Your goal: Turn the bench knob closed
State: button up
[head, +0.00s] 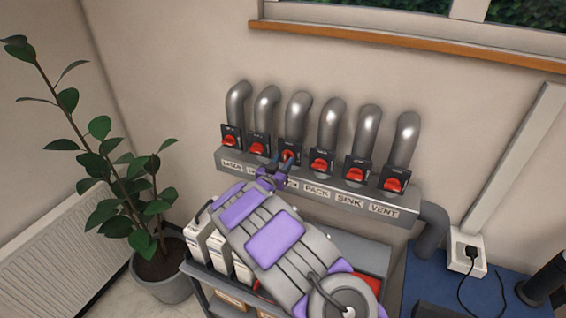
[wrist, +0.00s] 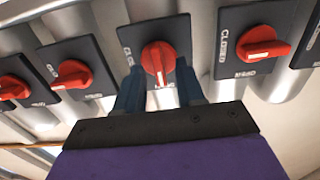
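Six red knobs on dark square plates sit in a row along a grey manifold (head: 330,188), each below a metal pipe. My gripper (head: 282,161) is at the third knob from the left, a red knob (head: 289,155) whose label is mostly hidden by my arm. In the wrist view this red knob (wrist: 158,58) lies between the two blue fingers of my gripper (wrist: 160,82). The fingers are apart, one on each side, with gaps to the knob showing. Its white mark runs up and down the picture, towards my gripper. The plate's lettering is partly covered.
The PACK knob (head: 321,165) is just right of my gripper; a neighbouring knob (wrist: 72,74) is close on the left in the wrist view. A cart (head: 205,275) with boxes stands below the manifold. A potted plant (head: 160,275) is at left, a blue bench (head: 500,290) at right.

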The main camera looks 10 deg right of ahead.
jog(key=shift+w+d, duration=0.15)
jog(key=shift+w, duration=0.15)
grip_shut()
dwell(0.3)
